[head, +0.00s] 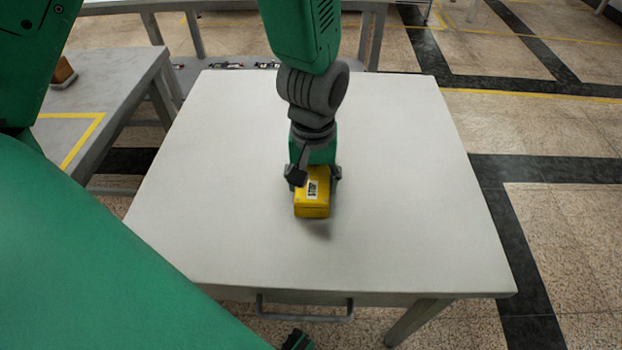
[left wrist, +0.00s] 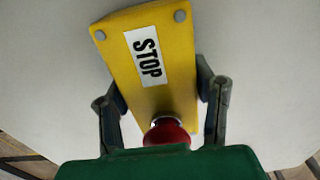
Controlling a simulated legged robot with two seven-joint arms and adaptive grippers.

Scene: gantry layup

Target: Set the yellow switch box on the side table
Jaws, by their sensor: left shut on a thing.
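The yellow switch box (head: 312,205) with a white STOP label is in the middle of the head view, over the white side table (head: 400,215). My left gripper (head: 313,177) is shut on it, one finger on each side. A shadow lies below the box; I cannot tell whether it touches the table or hangs just above it. In the left wrist view the box (left wrist: 152,60) shows its STOP label and a red button (left wrist: 167,131) between the fingers (left wrist: 163,105).
The table top is otherwise bare, with free room all around the box. A handle (head: 305,308) sticks out at its front edge. Another grey table (head: 95,95) with yellow tape and a brown object (head: 63,72) stands at the left. A bench with small items (head: 225,66) stands behind.

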